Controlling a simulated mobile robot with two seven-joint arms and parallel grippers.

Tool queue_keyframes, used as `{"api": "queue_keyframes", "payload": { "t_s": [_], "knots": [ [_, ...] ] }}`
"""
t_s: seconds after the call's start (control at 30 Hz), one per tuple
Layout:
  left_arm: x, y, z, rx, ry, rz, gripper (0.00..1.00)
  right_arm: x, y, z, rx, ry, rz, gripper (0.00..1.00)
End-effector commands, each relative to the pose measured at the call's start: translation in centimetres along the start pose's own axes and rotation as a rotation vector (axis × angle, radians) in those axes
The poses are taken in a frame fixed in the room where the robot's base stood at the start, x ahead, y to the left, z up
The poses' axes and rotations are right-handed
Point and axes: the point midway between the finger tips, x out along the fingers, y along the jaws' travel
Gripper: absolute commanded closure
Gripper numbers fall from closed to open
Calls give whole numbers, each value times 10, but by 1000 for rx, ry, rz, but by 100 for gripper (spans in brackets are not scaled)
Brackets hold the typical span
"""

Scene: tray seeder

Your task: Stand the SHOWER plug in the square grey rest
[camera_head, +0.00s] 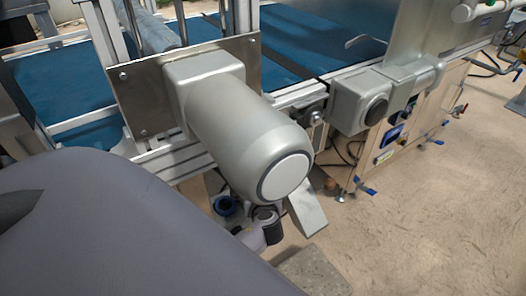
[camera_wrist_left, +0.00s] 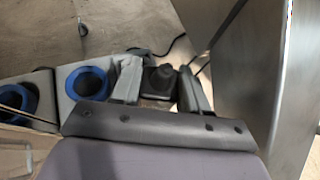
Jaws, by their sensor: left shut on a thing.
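My left gripper (camera_wrist_left: 160,82) is shut on a black plug-like piece (camera_wrist_left: 163,76), which sits between its two grey fingers in the left wrist view. No label can be read on it, so I cannot tell that it is the SHOWER plug. In the head view a dark cylinder (camera_head: 266,214) shows low under the motor, beside pale parts that are partly hidden. Grey holders with blue rings (camera_wrist_left: 86,82) stand left of the gripper in the wrist view. I cannot make out the square grey rest for certain. My right gripper is not in view.
A large grey motor (camera_head: 235,120) on a metal plate hangs over the work area and blocks much of the head view. A slanted grey piece (camera_head: 306,212) and a speckled grey block (camera_head: 318,272) are near. Open floor (camera_head: 430,220) lies right.

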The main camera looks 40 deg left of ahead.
Motion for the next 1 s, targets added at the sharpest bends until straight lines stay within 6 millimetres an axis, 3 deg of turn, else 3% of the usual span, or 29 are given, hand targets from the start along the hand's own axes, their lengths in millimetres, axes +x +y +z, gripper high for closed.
{"api": "queue_keyframes", "payload": {
  "t_s": [0.67, 1.0],
  "knots": [
    [48, 26, 26, 1, -3, 0, 91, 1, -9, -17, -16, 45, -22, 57],
    [57, 31, 29, 0, -3, 0, 91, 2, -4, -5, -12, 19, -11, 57]
  ]
}}
